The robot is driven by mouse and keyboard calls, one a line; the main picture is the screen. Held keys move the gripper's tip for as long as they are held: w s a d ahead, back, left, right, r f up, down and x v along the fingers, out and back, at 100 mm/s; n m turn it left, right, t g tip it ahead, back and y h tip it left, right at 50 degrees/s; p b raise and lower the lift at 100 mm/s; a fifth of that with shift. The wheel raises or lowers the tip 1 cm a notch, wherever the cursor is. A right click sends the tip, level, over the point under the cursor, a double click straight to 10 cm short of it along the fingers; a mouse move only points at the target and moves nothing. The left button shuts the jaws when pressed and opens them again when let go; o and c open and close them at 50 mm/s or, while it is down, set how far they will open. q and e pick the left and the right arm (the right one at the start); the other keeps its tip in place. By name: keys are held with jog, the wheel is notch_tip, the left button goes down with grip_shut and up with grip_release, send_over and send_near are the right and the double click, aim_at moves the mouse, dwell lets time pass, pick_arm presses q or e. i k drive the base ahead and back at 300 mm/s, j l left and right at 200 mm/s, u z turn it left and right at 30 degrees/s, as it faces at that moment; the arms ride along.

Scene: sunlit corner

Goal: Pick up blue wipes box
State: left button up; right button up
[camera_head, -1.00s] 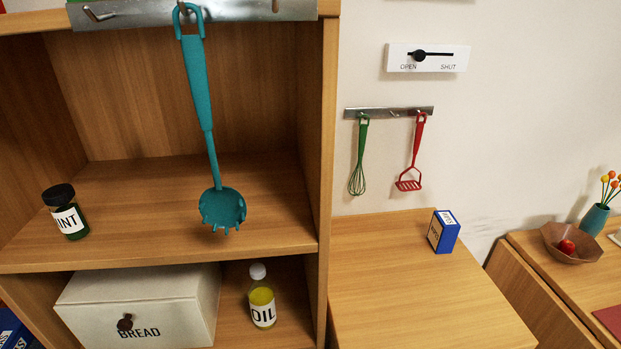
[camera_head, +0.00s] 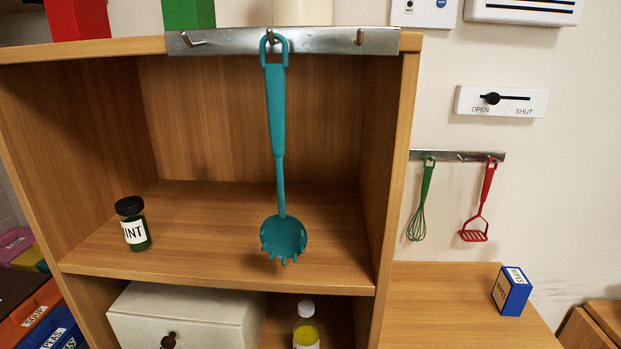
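The blue wipes box (camera_head: 512,293) is a small blue carton with white label panels. It stands on the wooden surface to the right of the shelf unit, near the back by the wall. Neither of my grippers shows in the head view.
A wooden shelf unit (camera_head: 388,170) stands left of the box, with a teal pasta spoon (camera_head: 282,235) hanging in front. A green whisk (camera_head: 419,215) and red masher (camera_head: 475,228) hang above the wooden surface (camera_head: 430,310). That surface is clear around the box.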

aim_at(511, 292)
jog(key=z, duration=1.35)
jog(key=i+l+u, duration=0.1)
jog(key=l, duration=0.3)
